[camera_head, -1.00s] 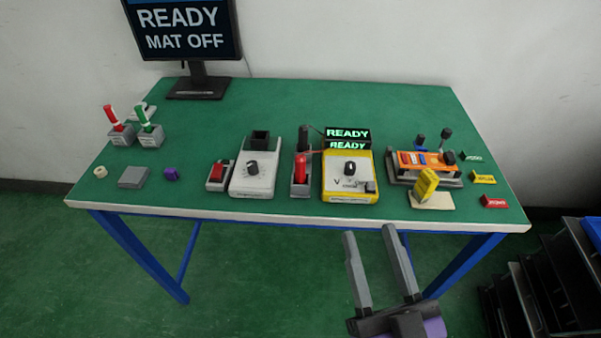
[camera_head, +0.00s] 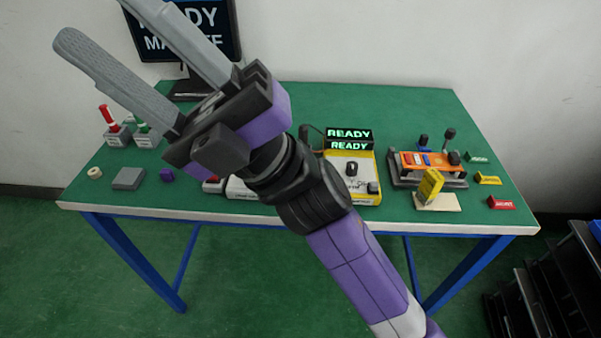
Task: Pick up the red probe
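My gripper (camera_head: 100,20) is raised at the upper left of the head view. Its two long grey fingers are spread apart with nothing between them. The upright red piece in a grey holder beside the yellow meter, which looks like the red probe, is hidden now behind my arm. The yellow meter (camera_head: 366,190) with its dark dial is partly visible to the right of my arm. A black piece (camera_head: 312,137) stands upright just left of the display.
The green table (camera_head: 290,95) has a lit READY display (camera_head: 348,135) at its middle. An orange fixture with levers (camera_head: 430,160), a yellow block (camera_head: 430,185) and small coloured labels (camera_head: 502,202) lie at the right. The monitor (camera_head: 222,25) is partly covered by my gripper.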

